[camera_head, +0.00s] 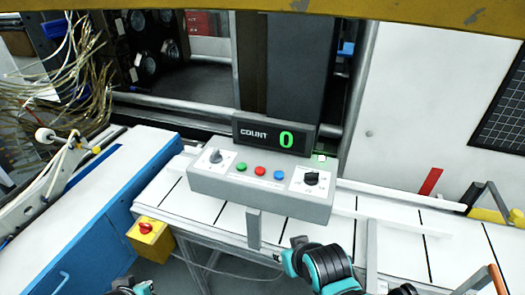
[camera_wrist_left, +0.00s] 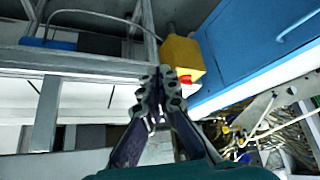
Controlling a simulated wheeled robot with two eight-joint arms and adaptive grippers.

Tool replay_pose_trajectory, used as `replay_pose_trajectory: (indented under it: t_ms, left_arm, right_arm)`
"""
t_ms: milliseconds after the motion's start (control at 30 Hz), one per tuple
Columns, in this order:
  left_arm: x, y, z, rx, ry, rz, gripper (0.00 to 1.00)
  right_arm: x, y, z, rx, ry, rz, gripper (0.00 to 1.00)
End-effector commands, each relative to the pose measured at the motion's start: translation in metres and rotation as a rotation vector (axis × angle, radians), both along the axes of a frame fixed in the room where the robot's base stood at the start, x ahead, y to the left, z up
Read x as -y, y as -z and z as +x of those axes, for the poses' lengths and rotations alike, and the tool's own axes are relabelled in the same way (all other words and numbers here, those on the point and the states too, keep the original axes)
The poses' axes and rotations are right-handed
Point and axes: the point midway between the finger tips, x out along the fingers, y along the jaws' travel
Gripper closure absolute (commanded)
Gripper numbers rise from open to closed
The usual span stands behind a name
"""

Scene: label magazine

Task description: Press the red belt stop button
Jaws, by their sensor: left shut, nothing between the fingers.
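A grey control box (camera_head: 262,188) stands over the conveyor with a row of green, red and blue buttons. Its red button (camera_head: 260,171) is in the middle of the row. A yellow box (camera_head: 152,240) with a red knob-like button (camera_head: 146,228) sits lower left, beside the blue cabinet. In the left wrist view my left gripper (camera_wrist_left: 164,74) is shut and empty. Its tips appear close beside the yellow box (camera_wrist_left: 181,55) and its red button (camera_wrist_left: 186,79); I cannot tell whether they touch. My right gripper is not seen.
The white conveyor (camera_head: 190,203) runs across the middle, with a COUNT display (camera_head: 272,134) reading 0 above the control box. A blue cabinet (camera_head: 100,200) stands at left. Tangled cables (camera_head: 60,70) hang at upper left. A metal post (camera_head: 254,228) stands before the control box.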

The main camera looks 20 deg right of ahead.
Motion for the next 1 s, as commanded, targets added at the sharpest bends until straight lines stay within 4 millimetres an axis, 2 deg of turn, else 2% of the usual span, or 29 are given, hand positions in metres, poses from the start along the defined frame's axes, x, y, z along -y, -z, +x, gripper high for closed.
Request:
replay_pose_trajectory:
  t_ms: [267,333,467,567,667,800,1000]
  left_arm:
    - [0.000,0.000,0.000,0.000,0.000,0.000,1.00]
    - [0.000,0.000,0.000,0.000,0.000,0.000,1.00]
    - [0.007,-0.015,0.006,0.002,0.009,-0.013,1.00]
    - [0.022,-0.046,0.022,0.005,0.030,-0.046,1.00]
    - [0.049,-0.089,0.046,0.009,0.065,-0.098,1.00]
    - [0.098,-0.150,0.083,0.007,0.118,-0.190,1.00]
    - [0.178,-0.217,0.128,-0.009,0.190,-0.320,1.00]
  right_arm:
    - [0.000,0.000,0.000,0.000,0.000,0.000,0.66]
    - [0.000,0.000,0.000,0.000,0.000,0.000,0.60]
    - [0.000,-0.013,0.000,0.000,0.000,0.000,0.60]
    - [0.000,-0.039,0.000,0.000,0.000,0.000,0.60]
    - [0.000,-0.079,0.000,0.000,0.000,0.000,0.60]
    - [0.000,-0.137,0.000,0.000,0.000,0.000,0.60]
    - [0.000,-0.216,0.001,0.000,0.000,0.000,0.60]
